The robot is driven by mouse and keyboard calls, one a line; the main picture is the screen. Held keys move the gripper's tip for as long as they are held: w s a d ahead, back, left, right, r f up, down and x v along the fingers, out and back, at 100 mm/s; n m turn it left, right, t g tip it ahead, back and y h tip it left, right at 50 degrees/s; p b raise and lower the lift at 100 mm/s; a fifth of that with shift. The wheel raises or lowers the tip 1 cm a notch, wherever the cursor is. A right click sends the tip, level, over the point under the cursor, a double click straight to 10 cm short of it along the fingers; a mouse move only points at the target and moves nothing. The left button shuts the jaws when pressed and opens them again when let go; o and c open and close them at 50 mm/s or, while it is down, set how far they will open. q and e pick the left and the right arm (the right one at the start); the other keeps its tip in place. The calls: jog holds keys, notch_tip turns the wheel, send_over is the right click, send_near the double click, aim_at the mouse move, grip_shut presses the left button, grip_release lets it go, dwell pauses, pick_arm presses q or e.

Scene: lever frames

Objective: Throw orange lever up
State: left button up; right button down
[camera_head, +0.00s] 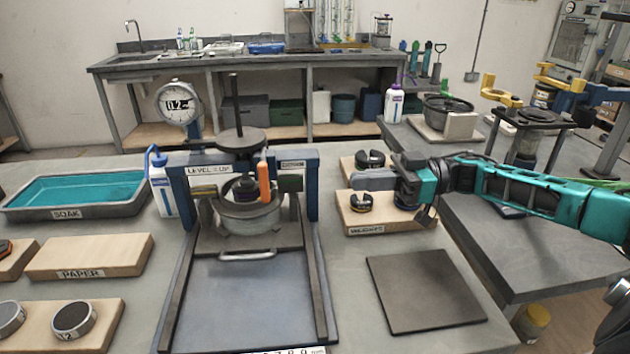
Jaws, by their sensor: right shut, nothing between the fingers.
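The orange lever (265,182) stands roughly upright at the front of the blue press frame (312,185), right of its centre, above a round metal pot (250,217). My right gripper (362,181) comes in from the right and points left. It is shut and empty, above the wooden weights block and apart from the lever, with the frame's right post between them. My left gripper is not in view.
A dial gauge (178,104) rises at the frame's upper left. The weights block (385,218) lies under my right gripper. A teal soak tray (75,190) and a paper block (90,256) are at left. A dark mat (424,290) lies at front right.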

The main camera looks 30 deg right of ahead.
pick_arm(q)
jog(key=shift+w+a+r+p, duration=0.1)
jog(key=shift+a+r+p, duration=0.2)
jog(key=shift+p, duration=0.05)
pick_arm(e)
jog(key=x, duration=1.3)
jog(key=shift+w+a, duration=0.2)
jog(key=shift+a, duration=0.05)
pick_arm(q)
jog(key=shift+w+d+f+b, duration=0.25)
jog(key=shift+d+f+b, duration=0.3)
jog(key=shift+b, duration=0.7)
pick_arm(e)
jog(key=s+d+y, duration=0.1)
jog(key=s+d, duration=0.1)
jog(key=d, duration=0.3)
jog(key=s+d+f+t+y, duration=0.1)
jog(key=s+d, duration=0.2)
jog(key=d, duration=0.2)
jog(key=shift+d+f+y, duration=0.25)
jog(key=shift+f+y, duration=0.05)
